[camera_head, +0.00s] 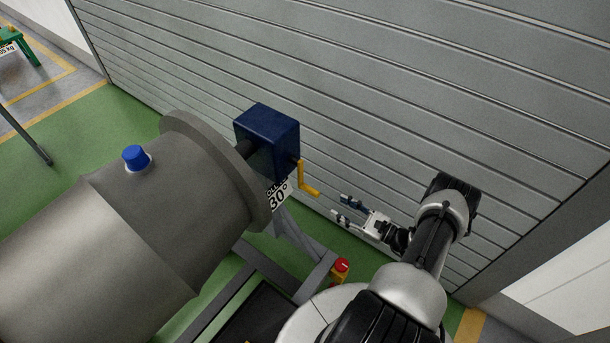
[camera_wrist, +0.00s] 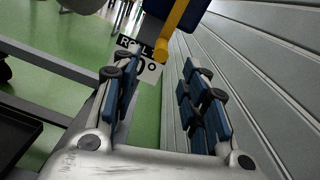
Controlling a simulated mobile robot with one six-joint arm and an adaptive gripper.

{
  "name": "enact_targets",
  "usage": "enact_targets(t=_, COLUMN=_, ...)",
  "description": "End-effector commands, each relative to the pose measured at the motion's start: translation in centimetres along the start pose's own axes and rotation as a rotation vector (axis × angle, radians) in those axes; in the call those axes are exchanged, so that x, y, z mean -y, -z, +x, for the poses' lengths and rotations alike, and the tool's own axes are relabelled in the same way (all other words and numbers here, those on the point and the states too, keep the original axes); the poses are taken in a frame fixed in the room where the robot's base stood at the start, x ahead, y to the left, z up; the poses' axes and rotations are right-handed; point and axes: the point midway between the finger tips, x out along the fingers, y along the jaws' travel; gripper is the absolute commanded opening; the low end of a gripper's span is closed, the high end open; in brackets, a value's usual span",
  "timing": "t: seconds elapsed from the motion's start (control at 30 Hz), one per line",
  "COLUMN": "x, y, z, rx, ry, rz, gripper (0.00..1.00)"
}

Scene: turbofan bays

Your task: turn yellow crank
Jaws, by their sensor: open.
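The yellow crank (camera_head: 305,180) is on the side of a dark blue box (camera_head: 268,140) at the end of the grey engine cylinder. Its arm hangs down and its handle sticks out toward my gripper. My gripper (camera_head: 340,207) is open and empty, to the right of and a little below the crank, apart from it. In the wrist view the yellow crank (camera_wrist: 172,35) is at the top, ahead of and between my gripper's blue-padded fingers (camera_wrist: 160,95). A white label reading "30°" (camera_head: 279,195) is below the box.
A grey slatted wall (camera_head: 400,90) runs close behind the box and my gripper. The large grey engine (camera_head: 130,230) with a blue cap (camera_head: 135,158) rests on a metal stand. A red button (camera_head: 342,265) on a yellow base stands below my gripper.

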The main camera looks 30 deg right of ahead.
Motion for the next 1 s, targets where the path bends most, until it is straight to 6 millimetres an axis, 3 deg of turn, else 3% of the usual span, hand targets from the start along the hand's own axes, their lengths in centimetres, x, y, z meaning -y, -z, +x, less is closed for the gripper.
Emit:
enact_targets(t=0.13, x=-0.1, y=0.8, z=-0.2, rx=0.004, ry=0.035, rz=0.015, gripper=0.40)
enact_targets(t=0.27, x=-0.2, y=0.8, z=1.2, rx=0.004, ry=0.032, rz=0.014, gripper=0.40)
enact_targets(t=0.8, x=0.1, y=0.8, z=12.7, rx=0.004, ry=0.028, rz=0.012, gripper=0.40)
enact_targets(t=1.0, x=0.2, y=0.8, z=15.7, rx=0.004, ry=0.030, rz=0.013, gripper=0.40)
